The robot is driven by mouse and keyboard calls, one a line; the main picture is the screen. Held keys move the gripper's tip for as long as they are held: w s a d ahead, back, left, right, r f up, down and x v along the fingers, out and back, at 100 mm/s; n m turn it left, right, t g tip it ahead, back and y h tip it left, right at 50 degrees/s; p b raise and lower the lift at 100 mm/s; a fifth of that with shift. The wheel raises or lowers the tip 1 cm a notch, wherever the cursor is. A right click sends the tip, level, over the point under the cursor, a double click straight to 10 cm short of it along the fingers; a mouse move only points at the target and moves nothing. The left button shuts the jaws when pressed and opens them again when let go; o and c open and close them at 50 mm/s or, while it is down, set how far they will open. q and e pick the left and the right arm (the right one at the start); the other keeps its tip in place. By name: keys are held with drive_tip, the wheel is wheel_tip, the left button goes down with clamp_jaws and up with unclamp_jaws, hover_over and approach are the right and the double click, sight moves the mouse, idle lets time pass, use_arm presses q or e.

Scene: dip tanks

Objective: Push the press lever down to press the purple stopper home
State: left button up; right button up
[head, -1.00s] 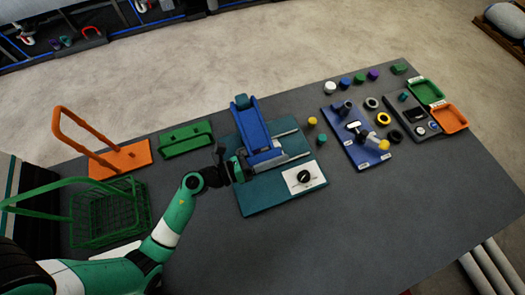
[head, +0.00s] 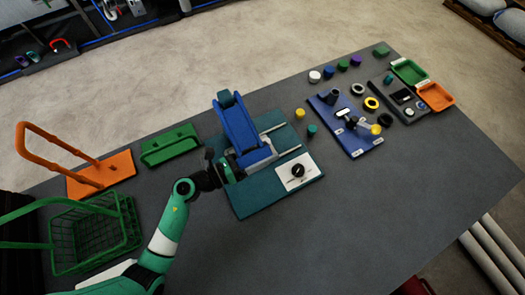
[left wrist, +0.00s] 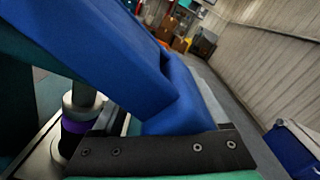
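The press (head: 258,152) stands on a teal base plate (head: 245,205). Its blue lever (head: 238,125) slants up toward the back of the table and has a teal end. The lever (left wrist: 110,60) also crosses the left wrist view, tilted. Under it, a grey metal cylinder (left wrist: 82,98) stands directly above the purple stopper (left wrist: 75,125), which is partly hidden. My left gripper (head: 235,168) is at the left side of the press, close to the lever's lower end. Its finger opening is hidden. My right gripper is not in view.
A dial on a white plate (head: 304,183) is at the base's front right. A green rack (head: 170,145), orange holder (head: 118,168) and green wire basket (head: 130,222) stand left. A blue board (head: 358,145) and trays (head: 436,97) lie right. The front right table is clear.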

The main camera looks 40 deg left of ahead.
use_arm(q)
drive_tip(key=p+v, duration=0.1)
drive_tip(key=v, duration=1)
drive_tip(key=shift+s+p, duration=0.3)
drive_tip(key=shift+p, duration=0.1)
drive_tip(key=shift+a+r, duration=0.1)
drive_tip(key=shift+a, duration=0.05)
